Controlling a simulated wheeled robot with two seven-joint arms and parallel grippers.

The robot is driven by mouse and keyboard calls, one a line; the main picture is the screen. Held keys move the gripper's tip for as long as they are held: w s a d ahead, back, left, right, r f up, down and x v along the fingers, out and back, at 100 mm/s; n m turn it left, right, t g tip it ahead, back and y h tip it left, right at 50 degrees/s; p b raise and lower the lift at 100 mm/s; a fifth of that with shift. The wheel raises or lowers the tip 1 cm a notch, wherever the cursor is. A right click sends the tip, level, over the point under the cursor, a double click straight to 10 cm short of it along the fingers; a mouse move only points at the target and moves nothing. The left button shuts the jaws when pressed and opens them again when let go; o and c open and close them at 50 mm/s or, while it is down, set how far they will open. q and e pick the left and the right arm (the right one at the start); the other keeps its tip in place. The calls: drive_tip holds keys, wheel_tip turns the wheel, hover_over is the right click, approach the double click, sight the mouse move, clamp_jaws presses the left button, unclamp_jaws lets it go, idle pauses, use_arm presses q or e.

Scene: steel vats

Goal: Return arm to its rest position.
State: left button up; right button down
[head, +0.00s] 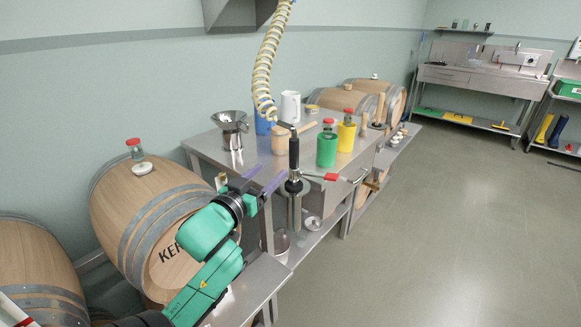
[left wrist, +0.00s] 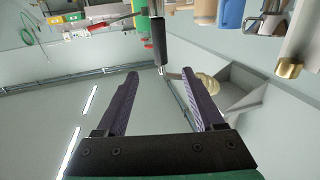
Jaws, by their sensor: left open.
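My left arm (head: 205,260), green and black, comes in from the lower left in the head view, in front of the barrel marked KER. My left gripper (head: 265,181) is open and empty, its two purple fingers pointing right toward the steel table's near side. In the left wrist view the left gripper (left wrist: 162,95) shows its fingers spread apart with nothing between them. My right arm and gripper are not in view.
The steel table (head: 257,160) holds a steel funnel (head: 231,128), a green bottle (head: 326,149), a yellow bottle (head: 346,135) and a white jug (head: 290,107). A coiled hose (head: 264,70) hangs above it. The floor (head: 450,230) at right is clear.

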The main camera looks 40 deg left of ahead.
use_arm(q)
drive_tip(key=s+d+f+m+g+h, duration=0.15)
drive_tip(key=d+f+g, duration=0.25)
drive_tip(key=f, duration=0.6)
drive_tip(key=s+d+f+g+h, duration=0.1)
drive_tip(key=s+d+f+g, duration=0.25)
drive_tip(key=f, duration=0.65)
drive_tip(key=s+d+f+m+g+h, duration=0.2)
drive_tip(key=s+d+f+m+g, duration=0.2)
drive_tip(key=s+d+f+g, duration=0.55)
wheel_tip(320, 180, down, 11)
drive_tip(key=w+d+t+p, duration=0.1)
drive_tip(key=w+t, duration=0.1)
drive_tip(key=s+a+f+p, duration=0.1)
drive_tip(key=s+f, duration=0.4)
drive_tip(key=f, duration=0.4)
drive_tip(key=s+a+f+p, duration=0.1)
drive_tip(key=s+f, duration=0.4)
drive_tip(key=f, duration=0.4)
drive_tip(key=s+a+f+g, duration=0.1)
drive_tip(key=s+f, duration=0.3)
drive_tip(key=s, duration=0.5)
drive_tip(key=shift+s+a+f, duration=0.2)
drive_tip(key=shift+s+f, duration=0.15)
drive_tip(key=shift+f, duration=0.05)
